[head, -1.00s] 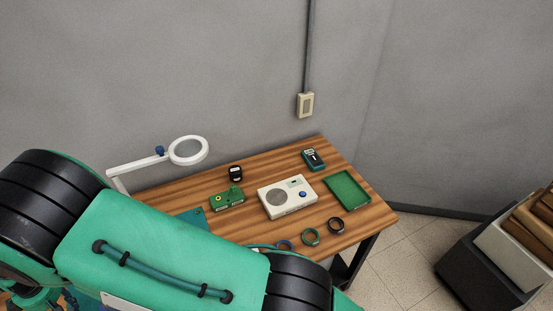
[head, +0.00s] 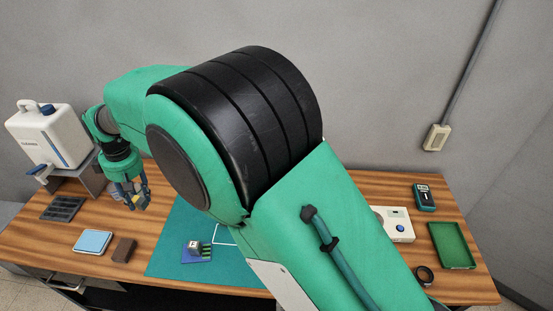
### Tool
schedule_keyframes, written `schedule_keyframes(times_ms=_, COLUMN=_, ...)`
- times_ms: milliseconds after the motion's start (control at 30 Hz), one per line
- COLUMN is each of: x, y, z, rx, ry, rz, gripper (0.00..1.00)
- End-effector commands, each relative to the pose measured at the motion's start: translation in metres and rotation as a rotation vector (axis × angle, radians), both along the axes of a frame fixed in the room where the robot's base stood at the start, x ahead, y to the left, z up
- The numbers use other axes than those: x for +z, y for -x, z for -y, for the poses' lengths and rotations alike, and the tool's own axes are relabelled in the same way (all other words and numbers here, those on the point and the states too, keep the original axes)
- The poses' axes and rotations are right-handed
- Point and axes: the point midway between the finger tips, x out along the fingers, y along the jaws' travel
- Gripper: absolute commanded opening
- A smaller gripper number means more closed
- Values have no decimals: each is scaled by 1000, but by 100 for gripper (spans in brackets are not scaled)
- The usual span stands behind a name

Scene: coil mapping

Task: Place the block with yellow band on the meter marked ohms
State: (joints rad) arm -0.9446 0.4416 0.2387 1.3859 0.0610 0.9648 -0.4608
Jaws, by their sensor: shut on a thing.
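My gripper (head: 136,198) is at the left, above the wooden table and left of the teal mat, pointing down. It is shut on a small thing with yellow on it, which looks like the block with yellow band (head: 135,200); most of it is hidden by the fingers. A teal handheld device with a dark face (head: 424,197) lies at the far right of the table and looks like a meter. Its marking is too small to read, so I cannot tell whether it says ohms.
A dark tray (head: 62,208), a light blue pad (head: 93,241) and a brown block (head: 124,250) lie near the gripper. A small device (head: 195,247) sits on the teal mat (head: 165,262). A green tray (head: 452,245) is at right. My arm hides the middle.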

Motion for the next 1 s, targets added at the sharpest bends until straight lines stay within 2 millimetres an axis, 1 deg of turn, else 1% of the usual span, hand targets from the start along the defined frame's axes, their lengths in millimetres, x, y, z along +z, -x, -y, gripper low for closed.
schedule_keyframes(times_ms=33, x=-3, y=-10, z=9, rx=-16, ry=3, rz=-2, gripper=5)
schedule_keyframes(times_ms=167, x=-3, y=-29, z=26, rx=-45, ry=3, rz=-2, gripper=5)
schedule_keyframes(times_ms=367, x=-2, y=-70, z=65, rx=-110, ry=1, rz=-2, gripper=5)
schedule_keyframes(times_ms=467, x=-3, y=-94, z=91, rx=-152, ry=1, rz=-2, gripper=5)
schedule_keyframes(times_ms=500, x=-3, y=-104, z=104, rx=-170, ry=1, rz=-2, gripper=5)
schedule_keyframes(times_ms=667, x=-2, y=-142, z=152, rx=-242, ry=0, rz=-3, gripper=5)
schedule_keyframes(times_ms=700, x=-2, y=-151, z=165, rx=-261, ry=-1, rz=-2, gripper=5)
schedule_keyframes(times_ms=867, x=-3, y=-183, z=216, rx=-332, ry=0, rz=-3, gripper=5)
schedule_keyframes(times_ms=1000, x=-3, y=-208, z=263, rx=-395, ry=0, rz=-4, gripper=5)
